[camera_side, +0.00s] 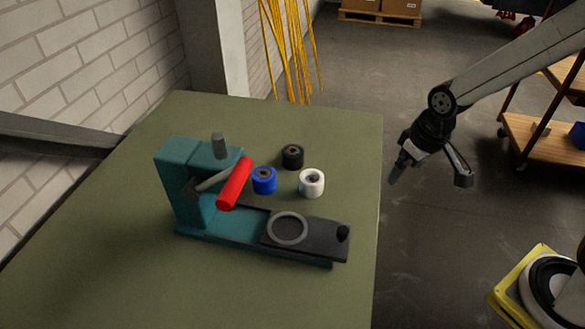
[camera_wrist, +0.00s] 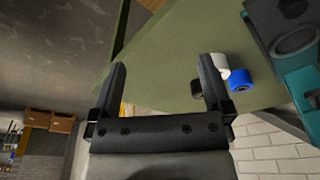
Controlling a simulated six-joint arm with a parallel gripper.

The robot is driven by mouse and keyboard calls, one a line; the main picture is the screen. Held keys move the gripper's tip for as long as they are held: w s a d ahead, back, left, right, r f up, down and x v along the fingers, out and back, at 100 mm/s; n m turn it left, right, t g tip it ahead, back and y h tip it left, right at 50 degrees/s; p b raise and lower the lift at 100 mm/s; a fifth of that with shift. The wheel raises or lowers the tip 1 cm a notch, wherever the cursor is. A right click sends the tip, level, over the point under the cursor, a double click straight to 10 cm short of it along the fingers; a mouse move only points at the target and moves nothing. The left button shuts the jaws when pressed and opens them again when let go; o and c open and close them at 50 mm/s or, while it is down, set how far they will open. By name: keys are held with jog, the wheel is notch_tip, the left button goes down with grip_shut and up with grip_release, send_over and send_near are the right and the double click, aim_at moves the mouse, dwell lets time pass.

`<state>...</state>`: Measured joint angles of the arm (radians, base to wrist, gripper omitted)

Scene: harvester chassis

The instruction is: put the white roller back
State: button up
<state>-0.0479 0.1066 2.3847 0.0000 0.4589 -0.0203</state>
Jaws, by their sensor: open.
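The white roller (camera_side: 311,183) stands on the green table, to the right of the blue roller (camera_side: 264,180) and in front of the black roller (camera_side: 292,157). In the wrist view the white roller (camera_wrist: 220,64) shows just beyond the right finger, partly hidden by it, with the blue roller (camera_wrist: 240,80) beside it. My gripper (camera_side: 430,182) is open and empty, in the air off the right edge of the table. It is well apart from the white roller.
A teal machine (camera_side: 185,190) with a red handle (camera_side: 234,184) stands on the table.

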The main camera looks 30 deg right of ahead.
jog(key=shift+m, duration=0.4)
jog(key=s, duration=0.1)
jog(key=s+d, duration=0.1)
jog(key=s, duration=0.1)
jog(key=s+f, duration=0.1)
jog(key=shift+s+d, duration=0.25)
jog(key=shift+d, duration=0.05)
dwell(0.6)
